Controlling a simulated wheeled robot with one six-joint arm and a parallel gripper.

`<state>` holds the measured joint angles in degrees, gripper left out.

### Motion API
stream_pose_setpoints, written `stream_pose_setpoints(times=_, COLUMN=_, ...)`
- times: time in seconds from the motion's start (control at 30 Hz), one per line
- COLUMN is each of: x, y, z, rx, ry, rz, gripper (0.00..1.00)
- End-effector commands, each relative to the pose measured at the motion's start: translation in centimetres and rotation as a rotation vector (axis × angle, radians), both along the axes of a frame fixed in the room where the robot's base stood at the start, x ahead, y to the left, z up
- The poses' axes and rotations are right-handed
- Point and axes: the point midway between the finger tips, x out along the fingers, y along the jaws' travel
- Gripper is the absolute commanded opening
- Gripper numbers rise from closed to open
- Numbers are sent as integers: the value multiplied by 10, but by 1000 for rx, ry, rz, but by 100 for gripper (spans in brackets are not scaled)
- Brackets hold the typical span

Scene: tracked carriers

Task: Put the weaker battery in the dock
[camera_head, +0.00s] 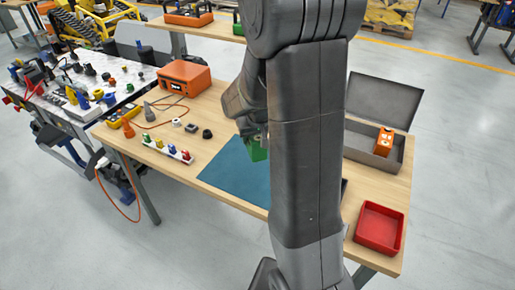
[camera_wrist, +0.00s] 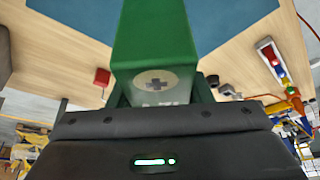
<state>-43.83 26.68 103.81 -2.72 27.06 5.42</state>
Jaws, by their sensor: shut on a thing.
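A green block-shaped battery (camera_wrist: 155,35) with a round plus-sign mark fills the top middle of the wrist view. My gripper (camera_wrist: 158,98) is shut on it, and it points toward the table. In the head view the green battery (camera_head: 258,151) shows only partly beside my arm, above the blue mat. An orange battery (camera_head: 384,141) stands in an open grey metal case (camera_head: 361,154) at the table's right. I cannot make out a dock; my arm hides part of the table. No charge reading on either battery is legible.
A blue mat (camera_head: 222,174) lies mid-table. A red tray (camera_head: 379,228) sits at the near right corner. A white strip with coloured pegs (camera_head: 167,149), small dark parts and an orange case (camera_head: 184,78) are on the left. A cluttered bench (camera_head: 67,118) stands further left.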

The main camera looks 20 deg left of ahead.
Motion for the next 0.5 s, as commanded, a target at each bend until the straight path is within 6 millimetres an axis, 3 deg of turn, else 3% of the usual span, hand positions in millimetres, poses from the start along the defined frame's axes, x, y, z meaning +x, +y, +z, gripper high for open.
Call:
stream_pose_setpoints(times=0.2, x=0, y=0, z=-32, rx=-2, ry=0, rz=1, gripper=0)
stream_pose_setpoints(times=0.5, x=1, y=0, z=-52, rx=0, ry=-1, rz=0, gripper=0)
